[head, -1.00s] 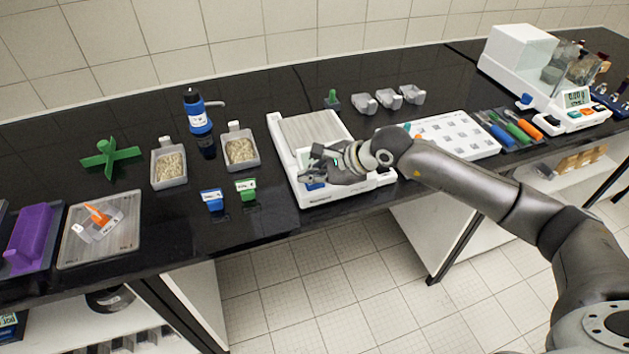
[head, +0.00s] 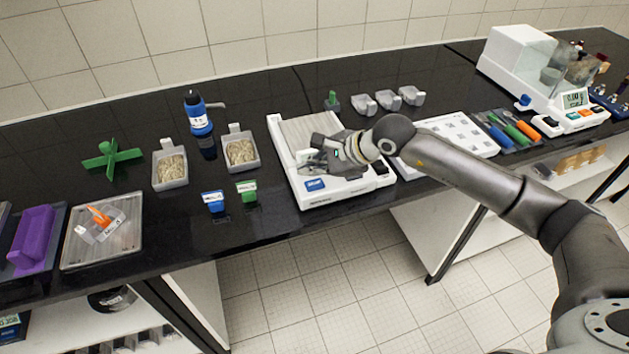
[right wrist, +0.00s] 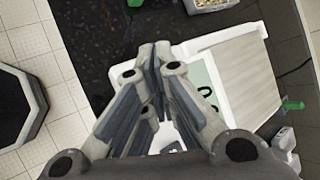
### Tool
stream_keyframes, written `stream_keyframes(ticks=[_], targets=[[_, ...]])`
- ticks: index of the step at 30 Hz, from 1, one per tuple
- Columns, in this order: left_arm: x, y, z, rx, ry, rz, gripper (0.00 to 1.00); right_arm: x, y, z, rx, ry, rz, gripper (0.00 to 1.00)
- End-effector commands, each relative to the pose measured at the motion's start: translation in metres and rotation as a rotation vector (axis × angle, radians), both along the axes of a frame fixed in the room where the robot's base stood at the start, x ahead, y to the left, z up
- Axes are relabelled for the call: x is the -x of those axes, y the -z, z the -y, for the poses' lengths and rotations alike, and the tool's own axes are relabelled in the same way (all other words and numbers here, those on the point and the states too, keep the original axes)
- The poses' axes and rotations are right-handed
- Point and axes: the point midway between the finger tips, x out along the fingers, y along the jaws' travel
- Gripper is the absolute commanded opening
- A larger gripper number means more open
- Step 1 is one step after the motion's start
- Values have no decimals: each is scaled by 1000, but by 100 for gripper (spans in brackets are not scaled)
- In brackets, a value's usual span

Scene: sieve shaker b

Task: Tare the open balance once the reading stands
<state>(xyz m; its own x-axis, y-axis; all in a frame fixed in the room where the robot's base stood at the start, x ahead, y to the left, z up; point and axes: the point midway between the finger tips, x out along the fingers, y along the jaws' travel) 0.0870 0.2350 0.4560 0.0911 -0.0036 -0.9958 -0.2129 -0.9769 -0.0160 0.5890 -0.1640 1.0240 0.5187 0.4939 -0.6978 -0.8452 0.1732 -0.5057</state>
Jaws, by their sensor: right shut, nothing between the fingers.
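The open balance (head: 344,189) is a white unit with a ribbed grey pan (head: 304,132) and stands near the bench's front edge. Its blue key (head: 315,185) shows at the front in the head view. My right gripper (head: 305,162) is shut and empty, above the balance's front part and behind the blue key in the picture. In the right wrist view its closed fingers (right wrist: 153,62) cover part of the balance. The pale display (right wrist: 203,92) shows beside them with dark digits, partly hidden, so I cannot read the value. The pan (right wrist: 240,78) looks bare. My left gripper is out of view.
Left of the balance stand two grain-filled scoops (head: 240,152), a blue bottle (head: 198,122), and blue and green labelled clips (head: 246,192). A white tray (head: 462,136) is to the right, under my arm. An enclosed balance (head: 520,62) stands at the far right.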

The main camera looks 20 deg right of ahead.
Motion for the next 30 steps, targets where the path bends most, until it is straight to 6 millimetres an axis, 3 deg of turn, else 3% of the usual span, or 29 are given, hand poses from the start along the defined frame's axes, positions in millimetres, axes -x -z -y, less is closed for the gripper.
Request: stream_keyframes(ticks=[9,30], targets=[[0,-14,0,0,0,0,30,0,-34,0,-1,0,3,0],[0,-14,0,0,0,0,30,0,-35,0,0,-1,2,0]])
